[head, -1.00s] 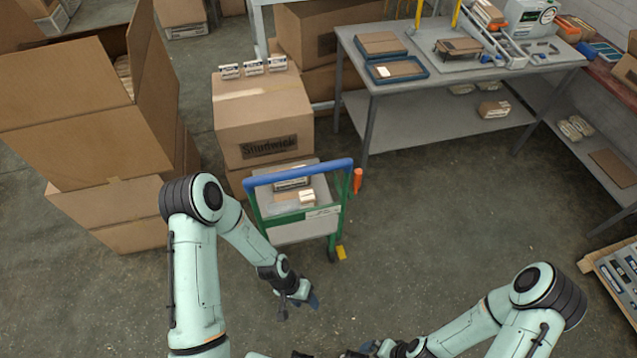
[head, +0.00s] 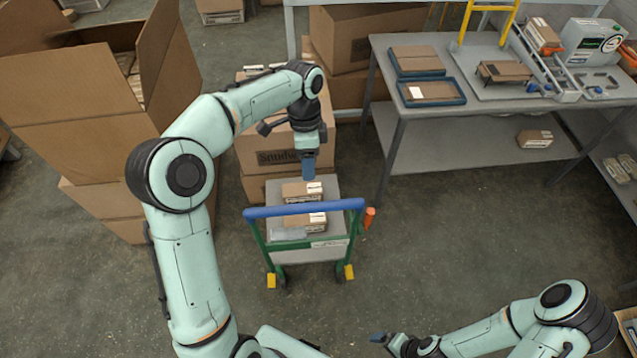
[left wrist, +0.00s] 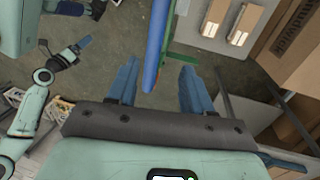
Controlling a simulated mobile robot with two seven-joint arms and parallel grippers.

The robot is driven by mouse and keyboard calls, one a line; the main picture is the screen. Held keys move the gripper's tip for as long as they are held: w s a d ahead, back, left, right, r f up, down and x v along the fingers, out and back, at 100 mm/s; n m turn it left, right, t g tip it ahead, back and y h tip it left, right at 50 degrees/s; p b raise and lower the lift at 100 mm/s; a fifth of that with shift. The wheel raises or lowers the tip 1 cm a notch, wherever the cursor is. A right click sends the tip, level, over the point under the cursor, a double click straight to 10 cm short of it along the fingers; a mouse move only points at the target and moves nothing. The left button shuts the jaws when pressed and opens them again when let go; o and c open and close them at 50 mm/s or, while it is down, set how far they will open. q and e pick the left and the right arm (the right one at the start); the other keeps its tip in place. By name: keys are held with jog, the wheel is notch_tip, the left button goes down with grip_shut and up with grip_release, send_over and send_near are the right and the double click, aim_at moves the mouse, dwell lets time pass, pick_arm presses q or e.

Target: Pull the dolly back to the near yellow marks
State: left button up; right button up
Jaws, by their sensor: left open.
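The dolly has a blue handle bar (head: 304,209), a green frame (head: 258,238) and a grey deck holding small cartons (head: 304,191). It stands in front of the stacked cartons. Yellow patches (head: 271,281) (head: 348,272) show at its near wheels; I cannot tell whether they are floor marks or wheel parts. My left gripper (head: 308,170) points down over the dolly. In the left wrist view its fingers (left wrist: 158,72) are open, with the blue handle (left wrist: 157,45) lined up between them; contact is unclear. My right gripper (head: 384,339) is low at the front, away from the dolly; its opening is unclear.
A large open carton (head: 80,100) stands at the left. A labelled carton (head: 262,155) is behind the dolly. A grey workbench (head: 480,125) with trays stands at the right.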

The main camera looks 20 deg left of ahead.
aim_at(309, 205)
pick_arm(q)
jog(key=s+f, duration=0.1)
jog(key=f, duration=0.3)
jog(key=s+f+b, duration=0.1)
jog(key=f, duration=0.3)
jog(key=s+d+f+b, duration=0.1)
jog(key=f, duration=0.3)
jog(key=shift+d, duration=0.1)
jog(key=shift+f, duration=0.5)
jog(key=shift+d, duration=0.1)
pick_arm(e)
jog(key=s+f, duration=0.2)
jog(key=s, duration=0.1)
jog(key=shift+f, duration=0.3)
pick_arm(q)
grip_shut()
